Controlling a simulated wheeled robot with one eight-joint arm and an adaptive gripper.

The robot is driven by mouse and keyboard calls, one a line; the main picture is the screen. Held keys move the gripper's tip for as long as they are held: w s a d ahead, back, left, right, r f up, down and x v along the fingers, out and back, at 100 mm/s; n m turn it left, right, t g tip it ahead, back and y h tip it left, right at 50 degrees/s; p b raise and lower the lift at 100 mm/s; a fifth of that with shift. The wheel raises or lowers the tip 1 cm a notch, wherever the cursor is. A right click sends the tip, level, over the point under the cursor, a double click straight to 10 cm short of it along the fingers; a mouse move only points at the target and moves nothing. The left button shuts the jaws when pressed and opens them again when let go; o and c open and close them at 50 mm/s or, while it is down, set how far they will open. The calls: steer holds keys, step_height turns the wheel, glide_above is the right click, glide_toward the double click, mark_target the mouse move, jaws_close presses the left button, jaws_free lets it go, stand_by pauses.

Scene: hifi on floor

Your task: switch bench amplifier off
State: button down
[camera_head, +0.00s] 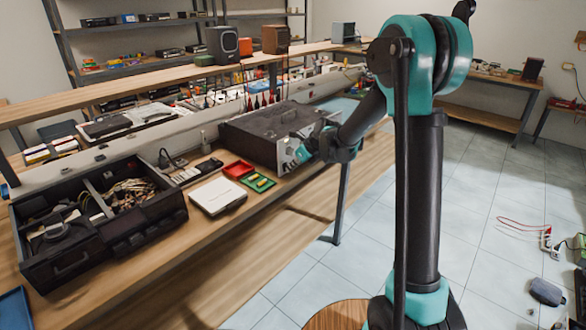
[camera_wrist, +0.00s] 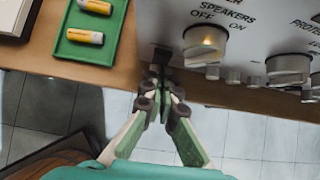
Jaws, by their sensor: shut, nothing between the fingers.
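The bench amplifier (camera_head: 268,128) is a dark box with a pale front panel, standing on the wooden bench. In the wrist view its panel (camera_wrist: 235,18) shows "SPEAKERS", "OFF" and "ON" lettering above a silver knob (camera_wrist: 204,42) with a warm glow on it. More knobs and small buttons sit to the right. A small dark part (camera_wrist: 162,56) is at the panel's lower left, just beyond my fingertips; I cannot tell if they touch it. My gripper (camera_wrist: 158,75) is shut and empty, below and left of the knob. In the head view my wrist partly hides the panel.
A green tray (camera_wrist: 70,50) with batteries (camera_wrist: 85,37) lies left of the amplifier.

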steer(key=shift+w+a+f+t+y, duration=0.15)
steer(key=shift+a+f+t+y, duration=0.15)
steer(key=shift+t+y, duration=0.3)
steer(key=shift+w, duration=0.1)
